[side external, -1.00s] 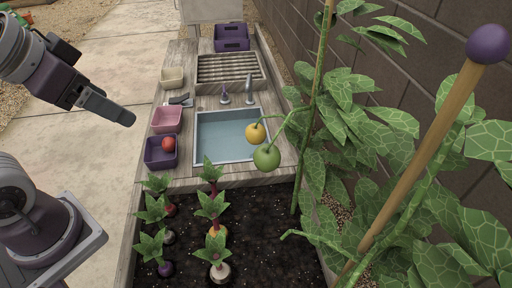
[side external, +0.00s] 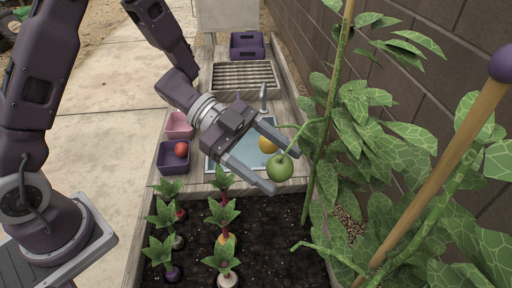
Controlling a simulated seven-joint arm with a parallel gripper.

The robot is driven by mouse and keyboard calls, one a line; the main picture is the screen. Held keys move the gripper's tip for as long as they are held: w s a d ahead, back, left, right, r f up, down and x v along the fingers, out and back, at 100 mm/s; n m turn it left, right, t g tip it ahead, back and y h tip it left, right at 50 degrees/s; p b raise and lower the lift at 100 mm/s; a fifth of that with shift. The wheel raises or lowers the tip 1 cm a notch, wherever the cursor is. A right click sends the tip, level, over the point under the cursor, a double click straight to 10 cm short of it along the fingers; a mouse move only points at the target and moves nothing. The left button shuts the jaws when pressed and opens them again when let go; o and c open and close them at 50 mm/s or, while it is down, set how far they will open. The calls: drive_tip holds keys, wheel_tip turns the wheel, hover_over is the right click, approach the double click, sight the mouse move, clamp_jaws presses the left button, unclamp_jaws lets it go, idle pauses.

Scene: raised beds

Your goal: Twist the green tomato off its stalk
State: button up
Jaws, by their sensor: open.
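The green tomato (side external: 280,167) hangs from a curved green stalk (side external: 305,128) that comes off the tall plant stem (side external: 322,130) at the right. My gripper (side external: 284,172) is open, with its fingers reaching right and down to the tomato. One finger lies at the tomato's near left side and the other passes behind its upper right. I cannot tell whether either finger touches it. The yellow tomato (side external: 267,145) shows just behind, between the fingers and partly hidden by them.
A sink basin (side external: 215,135) is partly hidden behind my gripper. A purple bin (side external: 168,166) holds a red tomato (side external: 181,149), with a pink bin (side external: 179,121) beyond. Several root vegetables (side external: 226,238) stand in the soil below. A purple-capped stake (side external: 430,170) and leaves crowd the right.

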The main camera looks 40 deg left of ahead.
drive_tip(key=shift+w+d+f, duration=0.15)
drive_tip(key=shift+d+f, duration=0.1)
drive_tip(key=shift+d, duration=0.35)
clamp_jaws()
drive_tip(key=shift+m, duration=1.2)
drive_tip(key=shift+m, duration=1.1)
drive_tip(key=shift+m, duration=1.2)
